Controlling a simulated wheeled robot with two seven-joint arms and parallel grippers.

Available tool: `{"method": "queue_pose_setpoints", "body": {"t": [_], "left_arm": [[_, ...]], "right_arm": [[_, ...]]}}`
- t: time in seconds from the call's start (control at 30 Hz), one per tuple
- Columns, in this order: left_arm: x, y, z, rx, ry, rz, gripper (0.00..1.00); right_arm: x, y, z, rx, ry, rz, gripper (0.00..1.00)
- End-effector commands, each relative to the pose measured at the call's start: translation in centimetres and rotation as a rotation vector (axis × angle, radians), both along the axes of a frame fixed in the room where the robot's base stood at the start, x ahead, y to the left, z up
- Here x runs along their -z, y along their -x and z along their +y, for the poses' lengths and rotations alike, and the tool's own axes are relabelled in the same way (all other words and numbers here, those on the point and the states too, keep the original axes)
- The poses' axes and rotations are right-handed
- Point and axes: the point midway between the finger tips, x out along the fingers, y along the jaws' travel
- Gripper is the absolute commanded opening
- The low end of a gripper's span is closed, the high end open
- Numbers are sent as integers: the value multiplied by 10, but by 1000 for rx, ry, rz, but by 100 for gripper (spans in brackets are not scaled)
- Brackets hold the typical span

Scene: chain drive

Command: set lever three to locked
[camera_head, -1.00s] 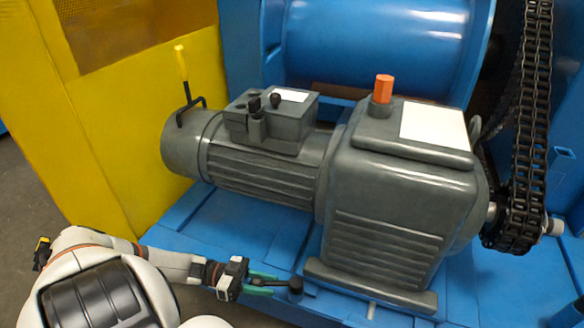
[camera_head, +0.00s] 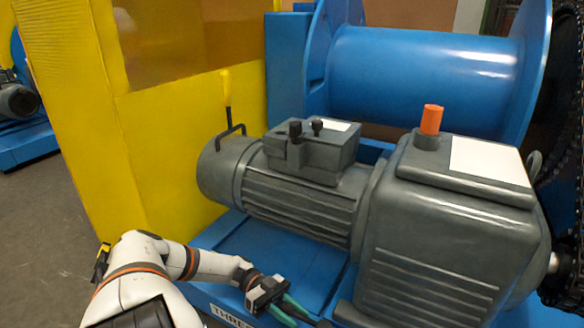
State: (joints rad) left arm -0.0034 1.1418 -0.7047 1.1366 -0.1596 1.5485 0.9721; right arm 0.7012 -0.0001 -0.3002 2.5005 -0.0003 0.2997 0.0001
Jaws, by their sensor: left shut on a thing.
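My left gripper (camera_head: 296,309) is at the bottom of the head view, low in front of the grey gear motor. Its green fingers are shut on a dark lever knob (camera_head: 325,323), only partly in view at the bottom edge. The knob's shaft and the lever's setting are hidden. A white label (camera_head: 228,314) reading "THREE" sits on the blue base just left of the gripper, cut off by the frame edge. My right gripper is not in view.
The grey motor (camera_head: 300,205) and gearbox (camera_head: 450,235) stand close behind the gripper on the blue base (camera_head: 265,245). A yellow-handled lever (camera_head: 227,88) rises from the motor's end.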

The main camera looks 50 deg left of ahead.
Motion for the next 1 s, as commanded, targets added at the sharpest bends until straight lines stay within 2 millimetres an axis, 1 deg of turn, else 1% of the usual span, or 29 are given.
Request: {"method": "queue_pose_setpoints", "body": {"t": [0.17,0.2,0.27,0.3,0.33,0.57,0.67,0.77,0.87,1.0], "left_arm": [[1,-1,1,-4,-5,0,0],[1,-1,1,-5,-5,0,35],[1,-1,1,-5,-5,0,45],[0,-1,1,-4,-4,0,52],[0,-1,1,-4,-4,0,53],[0,-1,0,-3,-3,0,53],[0,0,3,-3,-2,-1,53],[-1,1,12,-5,-3,-1,53],[-1,5,27,-6,-3,0,53],[0,10,53,-7,-5,-1,53]], "right_arm": [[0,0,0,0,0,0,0],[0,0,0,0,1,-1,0],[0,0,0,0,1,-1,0],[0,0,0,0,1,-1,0],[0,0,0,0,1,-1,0],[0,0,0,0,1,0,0],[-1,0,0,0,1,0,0],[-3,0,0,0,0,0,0],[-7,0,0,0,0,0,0],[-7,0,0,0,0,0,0]]}}
